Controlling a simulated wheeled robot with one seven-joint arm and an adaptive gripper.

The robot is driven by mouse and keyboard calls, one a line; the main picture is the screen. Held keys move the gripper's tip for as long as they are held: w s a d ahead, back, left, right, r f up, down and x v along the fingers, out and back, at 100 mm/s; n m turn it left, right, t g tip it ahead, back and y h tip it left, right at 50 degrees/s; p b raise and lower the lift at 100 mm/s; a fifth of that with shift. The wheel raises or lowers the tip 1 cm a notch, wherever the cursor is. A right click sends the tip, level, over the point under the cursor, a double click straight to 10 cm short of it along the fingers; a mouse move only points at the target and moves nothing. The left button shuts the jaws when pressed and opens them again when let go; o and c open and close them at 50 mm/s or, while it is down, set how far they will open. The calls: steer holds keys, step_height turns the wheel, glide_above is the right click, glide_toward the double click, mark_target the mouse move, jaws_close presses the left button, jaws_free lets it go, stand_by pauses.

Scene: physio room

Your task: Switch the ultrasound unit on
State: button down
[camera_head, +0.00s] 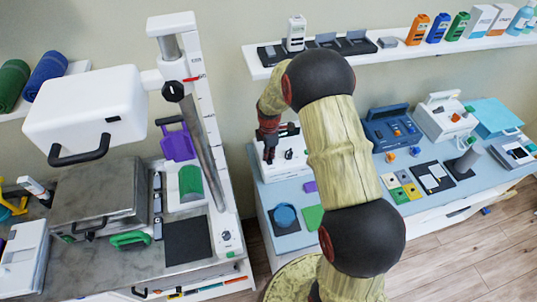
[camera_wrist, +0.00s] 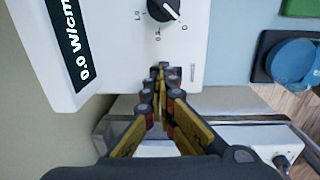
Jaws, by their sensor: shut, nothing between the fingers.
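The ultrasound unit (camera_head: 289,165) is a white box on the blue-topped bench, partly hidden behind my gripper in the head view. In the wrist view its white front (camera_wrist: 110,60) fills the upper left. A dark display (camera_wrist: 68,40) reads "0.0 W/cm". A black knob (camera_wrist: 163,9) has its white pointer towards the "0" mark. A thin grey slot or mark (camera_wrist: 193,72) lies near the panel's edge. My gripper (camera_wrist: 160,72) is shut and empty, its tips over the panel just below the knob; I cannot tell whether they touch. It also shows in the head view (camera_head: 268,153).
A blue round item (camera_head: 286,215) on a dark tray and a green pad (camera_head: 312,218) lie in front of the unit. A wall shelf (camera_head: 262,70) hangs above. The white post (camera_head: 207,120) stands to the left. A blue case (camera_head: 393,128) is to the right.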

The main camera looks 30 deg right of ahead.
steer(key=shift+s, duration=0.25)
steer(key=shift+s+a, duration=0.15)
steer(key=shift+s, duration=0.55)
steer(key=shift+w+a+r+p, duration=0.1)
steer(key=shift+r+p, duration=0.2)
step_height(320, 180, up, 13)
steer(key=s+p, duration=0.1)
steer(key=s, duration=0.1)
steer(key=shift+p, duration=0.35)
steer(key=shift+a+r, duration=0.1)
steer(key=shift+w+b, duration=0.1)
steer(key=shift+b, duration=0.3)
